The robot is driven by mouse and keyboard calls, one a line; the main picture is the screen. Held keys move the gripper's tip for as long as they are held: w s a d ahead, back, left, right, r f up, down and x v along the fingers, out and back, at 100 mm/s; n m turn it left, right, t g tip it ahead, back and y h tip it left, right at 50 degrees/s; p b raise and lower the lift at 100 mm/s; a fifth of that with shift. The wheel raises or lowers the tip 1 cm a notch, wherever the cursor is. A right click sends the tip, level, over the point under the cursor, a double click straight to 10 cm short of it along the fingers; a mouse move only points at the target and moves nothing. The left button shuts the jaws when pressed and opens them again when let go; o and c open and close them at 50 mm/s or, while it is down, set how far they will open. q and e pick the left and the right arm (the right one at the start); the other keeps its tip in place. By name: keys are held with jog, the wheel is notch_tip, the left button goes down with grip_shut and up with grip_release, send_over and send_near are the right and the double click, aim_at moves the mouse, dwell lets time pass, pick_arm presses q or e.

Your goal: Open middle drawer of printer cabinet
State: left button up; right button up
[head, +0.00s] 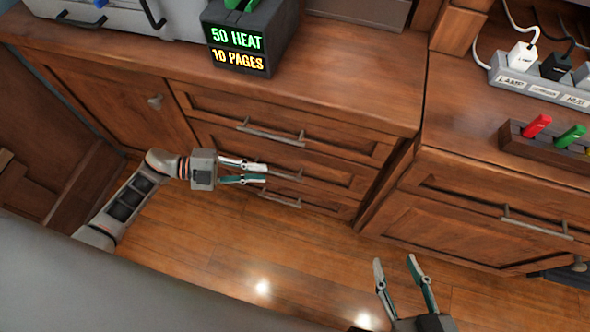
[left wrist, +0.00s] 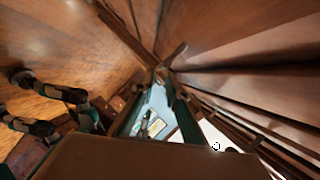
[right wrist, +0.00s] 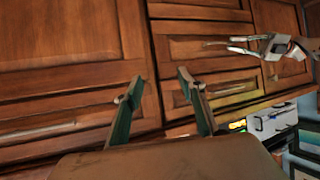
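The printer cabinet (head: 180,115) is brown wood with three stacked drawers, each with a metal bar handle. The middle drawer (head: 325,174) looks shut; its handle (head: 288,175) runs across its front. My left gripper (head: 267,173) is at the left part of that handle, its two fingers a small gap apart. In the left wrist view its fingertips (left wrist: 157,75) nearly meet at a bar; whether they press on it I cannot tell. The right wrist view also shows the left gripper (right wrist: 232,45) at the handle. My right gripper (head: 393,260) is open and empty, in front of the cabinets.
The top drawer handle (head: 270,133) is just above my left gripper and the bottom handle (head: 280,199) just below. A black display box (head: 240,50) stands on the cabinet top. Another cabinet (head: 470,205) with a power strip (head: 540,80) stands at right. The wooden floor in front is clear.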

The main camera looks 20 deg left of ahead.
aim_at(283, 175)
pick_arm(q)
jog(key=x, duration=0.7)
jog(key=shift+d+f+b, duration=0.15)
jog(key=shift+d+b, duration=0.15)
jog(key=shift+b, duration=0.05)
jog(key=shift+w, duration=0.1)
pick_arm(e)
jog(key=shift+w+a+r, duration=0.15)
jog(key=shift+a+r, duration=0.1)
jog(key=shift+a, duration=0.05)
pick_arm(q)
grip_shut()
pick_arm(e)
jog(key=shift+r, duration=0.1)
